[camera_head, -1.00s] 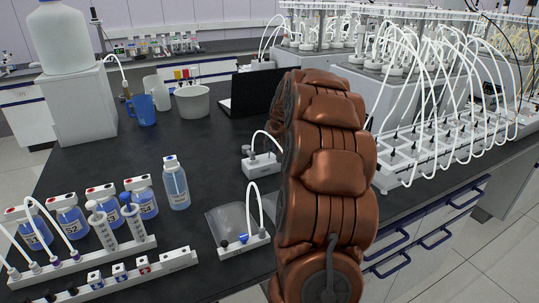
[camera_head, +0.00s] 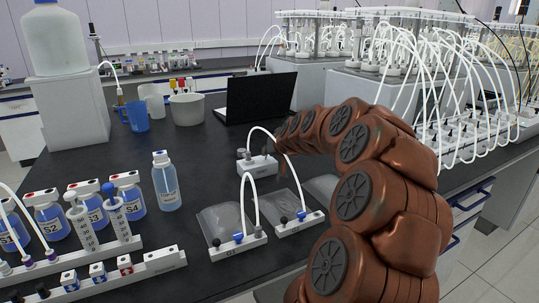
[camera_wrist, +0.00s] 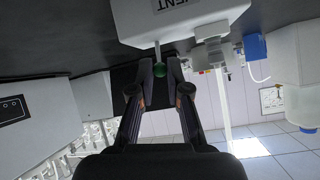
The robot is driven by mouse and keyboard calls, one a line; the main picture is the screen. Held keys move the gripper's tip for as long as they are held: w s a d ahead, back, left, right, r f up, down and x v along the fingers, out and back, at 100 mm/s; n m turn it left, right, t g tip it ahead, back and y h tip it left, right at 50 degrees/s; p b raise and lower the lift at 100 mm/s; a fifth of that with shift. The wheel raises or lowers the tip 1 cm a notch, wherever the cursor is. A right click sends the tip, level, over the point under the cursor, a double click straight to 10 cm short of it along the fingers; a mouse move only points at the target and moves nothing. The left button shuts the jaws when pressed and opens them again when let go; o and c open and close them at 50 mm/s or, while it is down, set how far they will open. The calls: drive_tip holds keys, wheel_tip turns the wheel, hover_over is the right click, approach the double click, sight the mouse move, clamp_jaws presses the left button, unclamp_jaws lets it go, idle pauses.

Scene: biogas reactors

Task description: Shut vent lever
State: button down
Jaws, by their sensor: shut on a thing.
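The white vent box (camera_head: 257,163) stands on the black bench in the head view, with a white tube arching from it. In the wrist view the vent box (camera_wrist: 180,18) is upside down at the top, with the letters "ENT" showing. The vent lever (camera_wrist: 157,52) is a thin pale stem with a green tip, pointing from the box toward my gripper. My gripper (camera_wrist: 160,73) is shut on the lever's green tip, one finger on each side. In the head view my gripper is small and dark beside the box, its fingers not clear.
White tube holders with clear bags (camera_head: 236,243) stand in front of the vent box. A blue-liquid bottle (camera_head: 166,182) and several labelled bottles are at the left. A black laptop (camera_head: 256,98) is behind. Reactor tubing (camera_head: 455,95) crowds the right.

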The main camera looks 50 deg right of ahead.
drive_tip(key=shift+f, duration=0.1)
drive_tip(key=c, duration=1.1)
unclamp_jaws()
drive_tip(key=shift+c, duration=0.2)
drive_tip(key=shift+s+a+r, duration=0.2)
drive_tip(key=shift+s+r, duration=0.3)
drive_tip(key=v, duration=1)
drive_tip(key=shift+s, duration=0.25)
drive_tip(key=shift+a+r, duration=0.15)
